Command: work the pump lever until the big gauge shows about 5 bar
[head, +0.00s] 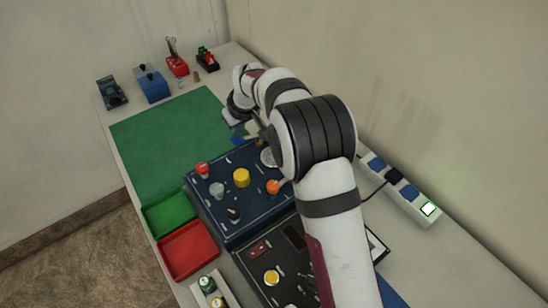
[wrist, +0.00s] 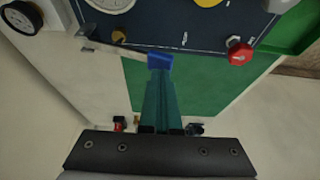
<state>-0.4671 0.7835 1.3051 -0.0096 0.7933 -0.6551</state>
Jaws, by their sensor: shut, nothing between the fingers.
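The pump lever is a pale metal bar with a blue grip (wrist: 159,61) at its end, beside the dark blue panel (wrist: 190,28). The blue grip also shows in the head view (head: 238,139). My gripper (wrist: 160,78) is shut and empty, its green fingertips right at the blue grip; I cannot tell if they touch it. A white round gauge (head: 267,157) on the panel is partly hidden by my arm. In the wrist view a large dial (wrist: 110,4) is cut off by the top edge. Its reading is not legible.
The panel carries a red knob (wrist: 240,53), a yellow knob (head: 241,177) and an orange knob (head: 273,187). A green mat (head: 165,130) lies clear at left. Green (head: 169,214) and red (head: 189,249) trays stand in front. A power strip (head: 400,190) lies at right.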

